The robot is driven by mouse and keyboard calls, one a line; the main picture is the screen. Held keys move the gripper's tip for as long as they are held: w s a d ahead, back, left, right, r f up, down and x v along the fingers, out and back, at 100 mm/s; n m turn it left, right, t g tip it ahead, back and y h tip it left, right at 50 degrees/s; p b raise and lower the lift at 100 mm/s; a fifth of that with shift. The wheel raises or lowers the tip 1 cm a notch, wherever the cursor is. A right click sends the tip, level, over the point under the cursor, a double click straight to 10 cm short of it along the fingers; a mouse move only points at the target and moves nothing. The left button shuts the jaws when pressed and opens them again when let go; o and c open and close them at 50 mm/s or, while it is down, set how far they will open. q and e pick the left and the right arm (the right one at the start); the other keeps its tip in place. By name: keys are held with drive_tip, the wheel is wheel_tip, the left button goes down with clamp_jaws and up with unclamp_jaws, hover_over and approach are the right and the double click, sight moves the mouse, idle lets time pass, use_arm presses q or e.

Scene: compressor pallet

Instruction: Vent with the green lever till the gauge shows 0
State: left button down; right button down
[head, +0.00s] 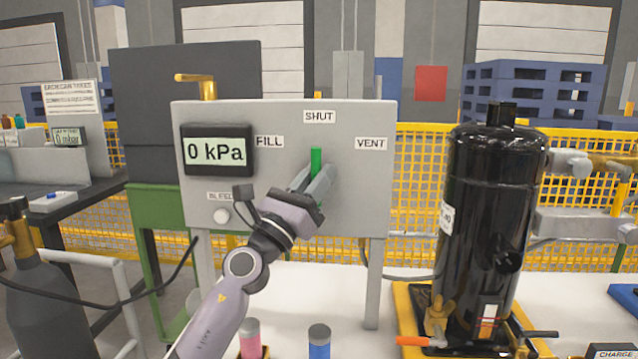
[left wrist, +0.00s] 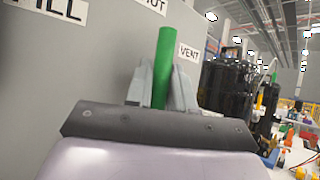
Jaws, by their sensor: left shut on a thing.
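The grey panel (head: 350,205) carries a gauge (head: 217,151) that reads 0 kPa. The green lever (head: 316,161) stands upright on the panel, its tip pointing toward the SHUT label (head: 319,117). The FILL label (head: 269,142) is on its left and the VENT label (head: 371,143) on its right. My left gripper (head: 318,180) is shut on the lever. In the left wrist view, the green lever (left wrist: 163,68) stands between the two fingers (left wrist: 158,85); its lower end is hidden by the gripper. My right gripper is not in view.
A white BLEED knob (head: 221,215) sits low on the panel. A black compressor (head: 487,215) stands on a yellow base at the right. A dark gas cylinder (head: 40,290) is at the lower left. Pink (head: 250,338) and blue (head: 319,342) capped items stand in front.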

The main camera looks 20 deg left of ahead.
use_arm(q)
drive_tip(key=c, duration=1.3)
unclamp_jaws()
drive_tip(key=shift+c, duration=0.2)
drive_tip(key=shift+s+f, duration=0.1)
drive_tip(key=b+v, duration=0.1)
drive_tip(key=v, duration=0.6)
